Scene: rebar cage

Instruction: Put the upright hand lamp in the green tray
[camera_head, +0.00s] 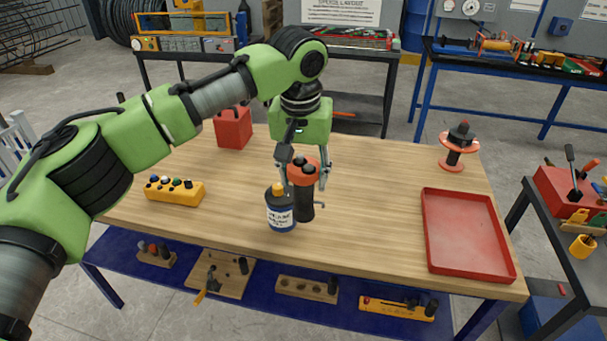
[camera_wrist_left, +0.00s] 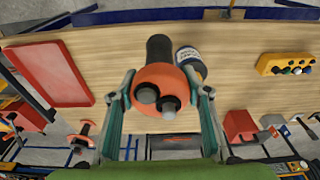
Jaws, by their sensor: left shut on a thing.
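The hand lamp (camera_head: 304,204), with a black cylindrical body and an orange head with two dark knobs, is upright near the table's middle. My left gripper (camera_head: 304,177) is above it, shut on its orange head, with one finger on each side. The left wrist view shows the orange head (camera_wrist_left: 160,76) between the two fingers. I cannot tell whether the lamp's base touches the table. No green tray shows; a red, empty tray (camera_head: 467,236) lies at the table's right end and also shows in the left wrist view (camera_wrist_left: 50,72). My right gripper is out of view.
A blue and white bottle (camera_head: 281,211) stands close beside the lamp on its left. A yellow button box (camera_head: 174,192) and a red canister (camera_head: 233,128) are farther left. An orange and black spool (camera_head: 457,150) stands behind the tray. The wood between lamp and tray is clear.

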